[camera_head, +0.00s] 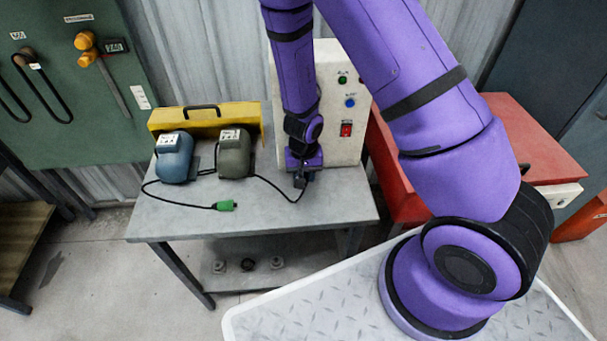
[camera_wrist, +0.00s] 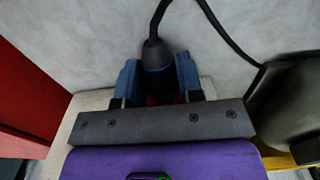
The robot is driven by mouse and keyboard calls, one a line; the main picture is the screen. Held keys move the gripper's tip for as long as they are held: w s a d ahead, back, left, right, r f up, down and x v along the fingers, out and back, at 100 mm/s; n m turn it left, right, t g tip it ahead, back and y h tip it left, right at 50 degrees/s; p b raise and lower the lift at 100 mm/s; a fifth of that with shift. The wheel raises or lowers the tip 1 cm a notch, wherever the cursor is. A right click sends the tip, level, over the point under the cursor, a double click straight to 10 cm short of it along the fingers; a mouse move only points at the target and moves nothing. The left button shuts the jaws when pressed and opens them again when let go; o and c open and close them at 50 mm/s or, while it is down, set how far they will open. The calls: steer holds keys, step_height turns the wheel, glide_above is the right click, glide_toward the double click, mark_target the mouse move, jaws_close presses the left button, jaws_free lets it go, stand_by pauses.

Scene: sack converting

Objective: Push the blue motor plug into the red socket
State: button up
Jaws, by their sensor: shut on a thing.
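My gripper (camera_head: 303,174) is low over the right part of the grey table, in front of the white control box. In the wrist view my gripper (camera_wrist: 158,82) has its two blue fingers shut on the dark blue plug (camera_wrist: 157,64). A black cable leaves the plug's back end, away from my palm. A small red patch (camera_wrist: 152,100) shows between the fingers at the plug's palm-side end; it may be the red socket. Whether plug and socket touch is hidden. In the head view my gripper mostly covers the plug.
A blue motor (camera_head: 174,160) and an olive motor (camera_head: 235,157) stand left on the table (camera_head: 265,222). A green plug (camera_head: 225,205) lies at the front. The white control box (camera_head: 346,105) stands close behind my gripper. A red cabinet (camera_head: 520,140) is right.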

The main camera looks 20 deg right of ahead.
steer(key=shift+w+d, duration=0.15)
steer(key=shift+w, duration=0.35)
stand_by(5.2)
steer(key=shift+s, duration=0.25)
stand_by(0.4)
